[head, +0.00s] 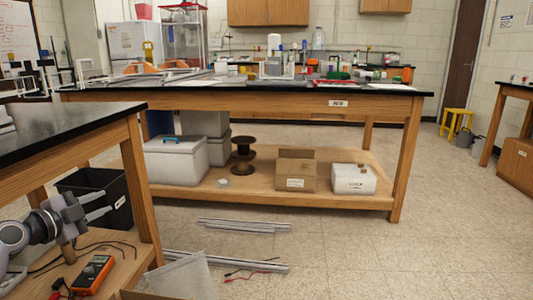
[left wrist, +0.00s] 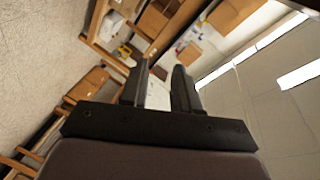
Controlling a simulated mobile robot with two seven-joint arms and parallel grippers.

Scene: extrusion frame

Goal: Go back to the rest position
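My left gripper (head: 107,202) is at the left of the head view, beside the near table's leg and in front of a black bin. Its two fingers are apart and point to the right. In the left wrist view, the left gripper (left wrist: 161,72) shows both dark fingers spread with nothing between them; the room behind looks tilted. My right gripper is in neither view. Silver extrusion bars (head: 243,225) lie on the floor between the tables, apart from the gripper.
The near table (head: 65,137) stands close at left, with a multimeter (head: 92,274) and cables on its low shelf. The black bin (head: 95,192) is behind the gripper. The long workbench (head: 250,103) stands across the middle. Floor at right (head: 440,235) is clear.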

